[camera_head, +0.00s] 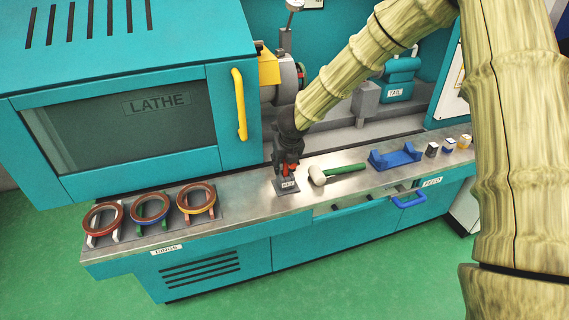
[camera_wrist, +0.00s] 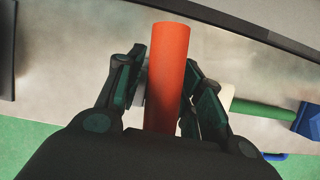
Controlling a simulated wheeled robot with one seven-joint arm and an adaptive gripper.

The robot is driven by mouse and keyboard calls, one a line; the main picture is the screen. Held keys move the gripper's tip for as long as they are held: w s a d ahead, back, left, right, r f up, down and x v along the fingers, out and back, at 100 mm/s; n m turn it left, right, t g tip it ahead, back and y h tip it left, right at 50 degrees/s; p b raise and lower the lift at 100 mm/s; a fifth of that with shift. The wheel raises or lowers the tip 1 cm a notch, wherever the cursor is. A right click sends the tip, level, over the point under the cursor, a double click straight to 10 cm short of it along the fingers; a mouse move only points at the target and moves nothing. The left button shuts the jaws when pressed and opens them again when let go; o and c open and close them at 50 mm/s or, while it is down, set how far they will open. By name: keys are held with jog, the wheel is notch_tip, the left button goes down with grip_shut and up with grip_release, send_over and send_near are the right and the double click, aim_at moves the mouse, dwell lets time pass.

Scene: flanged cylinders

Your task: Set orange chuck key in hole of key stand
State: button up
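The orange chuck key (camera_wrist: 168,75) shows in the wrist view as an upright-looking orange-red cylinder between my fingers. In the head view only a small part of the chuck key (camera_head: 290,169) shows at my fingertips. My gripper (camera_head: 288,165) points down over the key stand; in the wrist view my gripper (camera_wrist: 168,65) has a fingertip close against each side of the key and looks shut on it. The key stand (camera_head: 286,187) is a small dark block with a white label at the bench's front edge, directly below the gripper. Its hole and the key's lower end are hidden.
Rings on stands (camera_head: 150,209) are at left. The lathe's yellow handle (camera_head: 239,104) and chuck (camera_head: 288,75) are behind. Bare bench lies left of the stand.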

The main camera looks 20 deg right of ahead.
jog(key=shift+r, duration=0.1)
jog(key=v, duration=1.1)
jog(key=shift+s+r, duration=0.15)
jog(key=shift+r, duration=0.25)
jog(key=shift+s+f, duration=0.1)
